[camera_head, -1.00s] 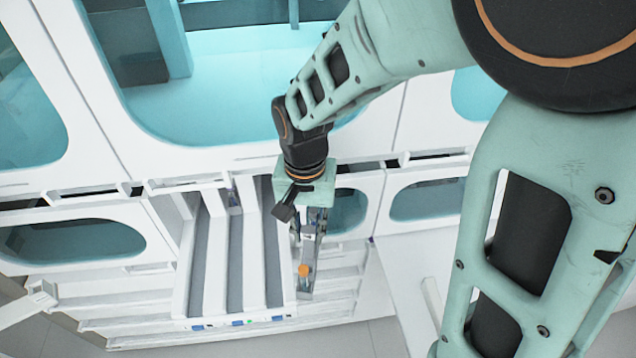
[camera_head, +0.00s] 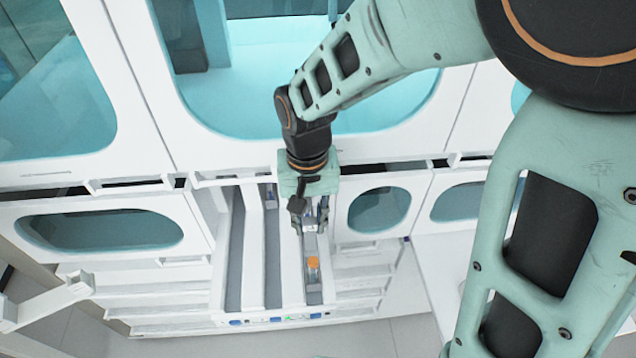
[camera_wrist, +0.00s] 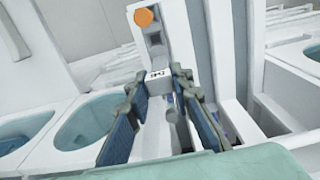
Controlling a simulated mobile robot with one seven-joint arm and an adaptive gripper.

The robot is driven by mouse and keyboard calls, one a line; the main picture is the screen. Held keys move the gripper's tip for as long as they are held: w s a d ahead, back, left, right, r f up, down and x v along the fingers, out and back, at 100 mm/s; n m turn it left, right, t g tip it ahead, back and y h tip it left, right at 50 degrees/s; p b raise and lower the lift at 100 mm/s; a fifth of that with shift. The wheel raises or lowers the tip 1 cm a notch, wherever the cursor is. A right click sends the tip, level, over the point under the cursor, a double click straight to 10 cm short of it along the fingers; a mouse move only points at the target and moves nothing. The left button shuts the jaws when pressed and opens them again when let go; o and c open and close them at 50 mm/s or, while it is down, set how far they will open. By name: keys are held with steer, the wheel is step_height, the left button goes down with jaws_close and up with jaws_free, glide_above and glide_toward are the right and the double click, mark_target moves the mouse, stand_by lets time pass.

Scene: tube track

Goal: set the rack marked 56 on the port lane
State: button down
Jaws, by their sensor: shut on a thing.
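A narrow white rack (camera_head: 313,279) carries one orange-capped tube toward its near end. My gripper (camera_head: 310,224) is shut on its far part, pointing down. In the wrist view the rack (camera_wrist: 157,52) stands between the gripper fingers (camera_wrist: 160,88). Its end face bears a small dark mark that I cannot read. The white track unit (camera_head: 253,300) has three grey lanes running front to back. The rack is in line with the right-hand lane in the picture and covers much of it. Whether it touches the lane floor I cannot tell.
The left lane (camera_head: 235,260) looks empty. A small tube or rack (camera_head: 271,196) is at the back of the middle lane. White cabinet walls with teal windows (camera_head: 97,229) stand behind. Small blue and green lights (camera_head: 288,318) are on the track's front edge.

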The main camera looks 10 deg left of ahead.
mark_target(311, 248)
steer(key=shift+f+b, duration=1.8)
steer(key=shift+f, duration=0.85)
steer(key=shift+f+b, duration=0.3)
steer(key=shift+b, duration=0.2)
steer(key=shift+f+b, duration=0.3)
steer(key=shift+f, duration=0.05)
steer(key=c, duration=1.6)
jaws_free()
steer(key=shift+r, duration=0.1)
step_height(311, 248, up, 12)
steer(key=shift+f, duration=0.1)
